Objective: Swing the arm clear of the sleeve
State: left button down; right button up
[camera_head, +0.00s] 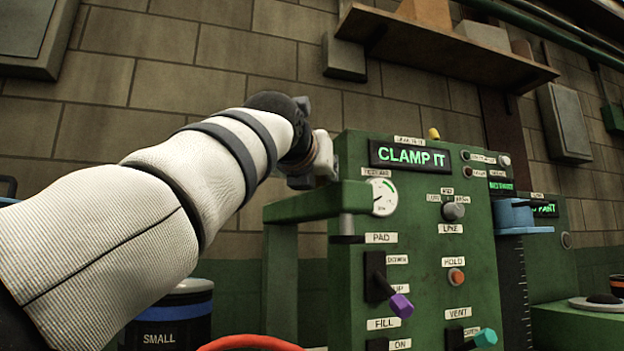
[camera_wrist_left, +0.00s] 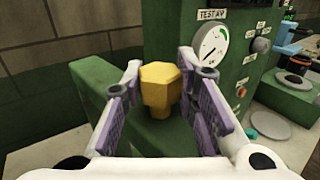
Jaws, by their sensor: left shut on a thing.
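My left gripper (camera_head: 318,165) is at the top left of the green machine, at the green arm (camera_head: 310,201) that sticks out left below the gauge. In the left wrist view the two purple-padded fingers (camera_wrist_left: 165,88) are shut on a yellow faceted knob (camera_wrist_left: 160,85), one finger on each side. The knob stands on the green arm (camera_wrist_left: 95,95), which also shows in this view. The knob is hidden in the head view. I cannot make out the sleeve for certain in either view. My right gripper is not in view.
The machine's panel (camera_head: 430,230) has a lit "CLAMP IT" display (camera_head: 411,156), a gauge (camera_head: 383,197), a purple-tipped pad lever (camera_head: 400,305) and other controls. A can marked "SMALL" (camera_head: 168,318) stands below my left arm. A brick wall is behind, with a shelf (camera_head: 445,50) above.

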pick_arm(q)
jog(key=shift+w+d+y, duration=0.1)
jog(key=shift+d+y, duration=0.15)
jog(key=shift+y, duration=0.05)
dwell(0.4)
jog(key=c, duration=1.2)
grip_release()
jog(key=shift+d, duration=0.15)
jog(key=shift+c, duration=0.2)
